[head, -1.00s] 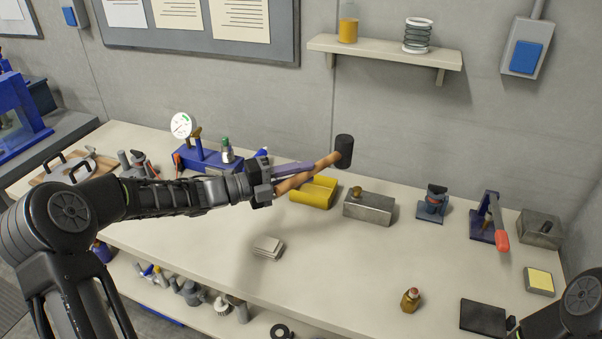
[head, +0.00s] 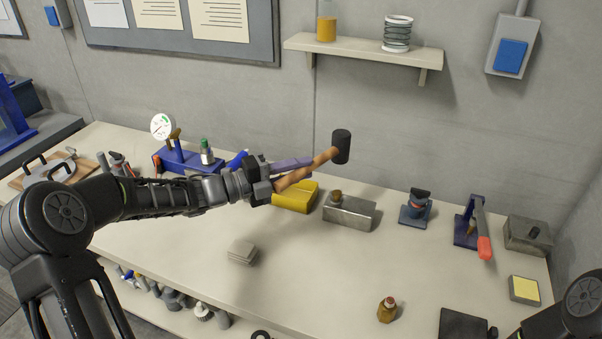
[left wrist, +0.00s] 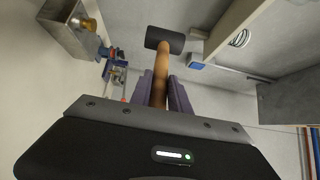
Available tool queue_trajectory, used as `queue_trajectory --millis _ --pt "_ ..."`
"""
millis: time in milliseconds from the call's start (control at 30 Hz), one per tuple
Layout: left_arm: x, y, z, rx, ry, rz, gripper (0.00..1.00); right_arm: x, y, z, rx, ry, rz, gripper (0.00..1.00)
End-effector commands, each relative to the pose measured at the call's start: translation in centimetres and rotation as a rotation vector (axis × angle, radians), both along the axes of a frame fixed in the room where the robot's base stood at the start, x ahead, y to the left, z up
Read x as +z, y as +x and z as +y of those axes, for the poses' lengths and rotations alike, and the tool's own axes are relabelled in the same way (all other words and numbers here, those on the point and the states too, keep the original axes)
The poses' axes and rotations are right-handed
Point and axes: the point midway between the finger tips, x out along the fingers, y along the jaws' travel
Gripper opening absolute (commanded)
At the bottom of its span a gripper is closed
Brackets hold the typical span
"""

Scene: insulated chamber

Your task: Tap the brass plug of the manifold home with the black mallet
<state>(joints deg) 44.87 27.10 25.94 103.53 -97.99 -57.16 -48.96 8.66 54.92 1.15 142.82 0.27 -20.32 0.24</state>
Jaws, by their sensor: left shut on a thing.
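The black mallet has a black head (head: 341,146) and a wooden handle (head: 316,165). My left gripper (head: 290,170) is shut on the handle and holds the mallet in the air, head toward the right. The manifold (head: 352,215) is a grey metal block on the bench. Its brass plug (head: 336,195) stands up from the top, near the left end. In the head view the mallet head appears above the plug, apart from it. The left wrist view shows the mallet head (left wrist: 165,40), with the manifold (left wrist: 72,35) and plug (left wrist: 87,23) at upper left. My right gripper is out of view.
A yellow block (head: 296,198) sits left of the manifold. A blue fixture (head: 415,212), a red-handled press (head: 470,225) and a grey box (head: 528,235) stand to its right. A shelf (head: 365,52) is on the wall above.

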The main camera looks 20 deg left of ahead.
Motion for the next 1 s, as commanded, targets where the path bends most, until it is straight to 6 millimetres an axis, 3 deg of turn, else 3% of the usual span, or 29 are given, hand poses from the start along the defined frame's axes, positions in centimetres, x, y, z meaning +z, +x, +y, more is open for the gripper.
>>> queue_trajectory --millis 100,400,1000 --pt "-1.8 0.0 -0.1 -0.004 -0.002 -0.001 0.0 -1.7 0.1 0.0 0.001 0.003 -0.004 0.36" --pt "-4.4 0.0 -0.1 -0.003 -0.001 -0.001 0.0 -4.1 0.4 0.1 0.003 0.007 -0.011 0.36" --pt "-4.7 0.0 -0.1 -0.004 -0.001 -0.001 0.0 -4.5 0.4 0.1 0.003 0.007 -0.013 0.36"
